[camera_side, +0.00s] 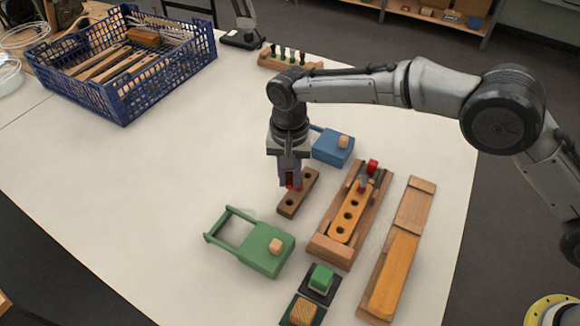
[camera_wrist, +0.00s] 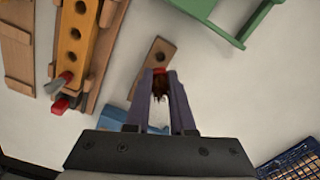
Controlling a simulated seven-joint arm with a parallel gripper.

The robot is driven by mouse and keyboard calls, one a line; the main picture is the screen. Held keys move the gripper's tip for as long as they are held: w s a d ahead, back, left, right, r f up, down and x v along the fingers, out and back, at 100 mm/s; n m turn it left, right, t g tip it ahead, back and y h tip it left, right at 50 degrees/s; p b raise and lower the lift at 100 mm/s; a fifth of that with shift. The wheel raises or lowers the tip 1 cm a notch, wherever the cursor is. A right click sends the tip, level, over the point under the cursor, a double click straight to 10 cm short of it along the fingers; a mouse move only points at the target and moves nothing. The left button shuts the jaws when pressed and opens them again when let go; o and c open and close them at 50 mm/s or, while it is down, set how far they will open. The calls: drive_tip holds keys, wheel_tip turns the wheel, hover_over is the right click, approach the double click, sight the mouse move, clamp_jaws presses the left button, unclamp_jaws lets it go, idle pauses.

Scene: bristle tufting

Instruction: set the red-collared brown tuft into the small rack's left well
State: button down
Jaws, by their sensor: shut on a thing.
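The small rack (camera_side: 291,206) is a short dark brown wooden block with round wells, lying diagonally mid-table. It also shows in the wrist view (camera_wrist: 148,62), where one well is open beyond the fingertips and the near part is covered. My gripper (camera_side: 291,184) points down over the rack's middle to far part. In the wrist view my gripper (camera_wrist: 160,84) is shut on the brown tuft (camera_wrist: 161,86), bristles between the fingers and its red collar (camera_wrist: 159,71) toward the rack. I cannot tell whether the tuft's end is inside a well or just above it.
An orange drilled bar (camera_side: 345,222) lies in a wooden tray right of the rack, with red-and-grey pieces at its far end. A green handled block (camera_side: 265,250) and a blue one (camera_side: 333,148) flank the rack. A blue crate (camera_side: 125,90) stands back left.

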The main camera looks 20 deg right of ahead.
drive_tip(key=shift+f, duration=2.15)
drive_tip(key=shift+f, duration=1)
idle(1.2)
drive_tip(key=shift+c, duration=1.6)
unclamp_jaws()
drive_tip(key=shift+r, duration=0.1)
drive_tip(key=shift+r, duration=3.45)
